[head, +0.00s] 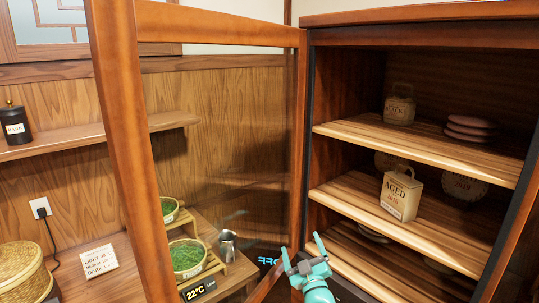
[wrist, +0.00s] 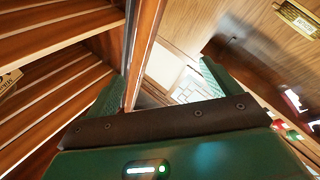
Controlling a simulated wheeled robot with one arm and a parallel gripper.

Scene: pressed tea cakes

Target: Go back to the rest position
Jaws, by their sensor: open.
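My gripper (head: 304,254) is teal and shows at the bottom centre of the head view, in front of the cabinet's lower shelves. Its two fingers are spread with nothing between them. In the wrist view my gripper (wrist: 160,88) is also open and empty, with the cabinet's wooden upright behind it. The wooden cabinet (head: 420,45) stands open on the right of the head view. Its glass door (head: 128,130) is swung out to the left.
The upper shelf holds a BLACK tag (head: 399,106) and stacked round cakes (head: 470,127). Door and shelf edges are close to my gripper.

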